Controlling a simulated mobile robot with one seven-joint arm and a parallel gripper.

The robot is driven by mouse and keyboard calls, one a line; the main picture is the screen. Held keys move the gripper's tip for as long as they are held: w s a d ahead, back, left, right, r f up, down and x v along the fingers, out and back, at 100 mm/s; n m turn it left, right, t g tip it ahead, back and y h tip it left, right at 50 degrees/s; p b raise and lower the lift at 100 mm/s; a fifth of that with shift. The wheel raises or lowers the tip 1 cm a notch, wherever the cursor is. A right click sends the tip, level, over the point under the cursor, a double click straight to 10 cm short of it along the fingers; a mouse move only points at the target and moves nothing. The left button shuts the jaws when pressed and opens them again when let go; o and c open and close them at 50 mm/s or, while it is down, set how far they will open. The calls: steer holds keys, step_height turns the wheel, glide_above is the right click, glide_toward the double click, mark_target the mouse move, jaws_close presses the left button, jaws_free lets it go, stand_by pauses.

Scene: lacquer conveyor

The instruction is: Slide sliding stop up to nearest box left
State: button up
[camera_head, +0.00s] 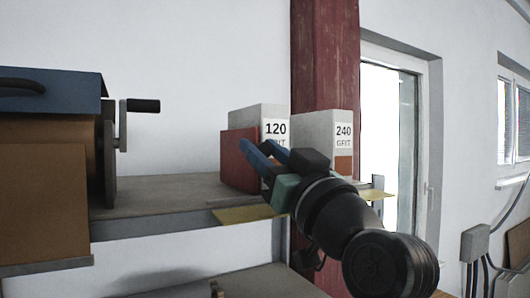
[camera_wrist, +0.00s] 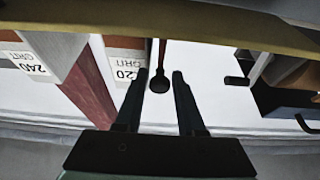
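The sliding stop is a red upright plate (camera_head: 238,160) on the shelf, just left of the box marked 120 (camera_head: 262,116). In the wrist view, which is upside down, the stop shows as a thin red edge (camera_wrist: 155,51) with a dark round knob (camera_wrist: 160,84). It stands close beside the 120 box (camera_wrist: 126,58); I cannot tell whether they touch. My gripper (camera_head: 258,150) is in front of the stop and the 120 box. In the wrist view its fingers (camera_wrist: 160,74) are apart, one on each side of the knob, with gaps showing.
A box marked 240 (camera_head: 337,125) stands right of the 120 box, by a red post (camera_head: 324,55). A cranked machine (camera_head: 110,150) stands at the left of the shelf (camera_head: 160,195). Bare shelf lies between the machine and the stop. Yellow strips (camera_head: 245,214) mark the front edge.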

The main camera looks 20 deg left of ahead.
steer(key=shift+o, duration=1.2)
steer(key=shift+w, duration=0.1)
steer(key=shift+s+d+f+b, duration=0.3)
steer(key=shift+d+b, duration=0.05)
steer(key=shift+b, duration=0.05)
steer(key=b+v, duration=0.6)
steer(key=v, duration=0.6)
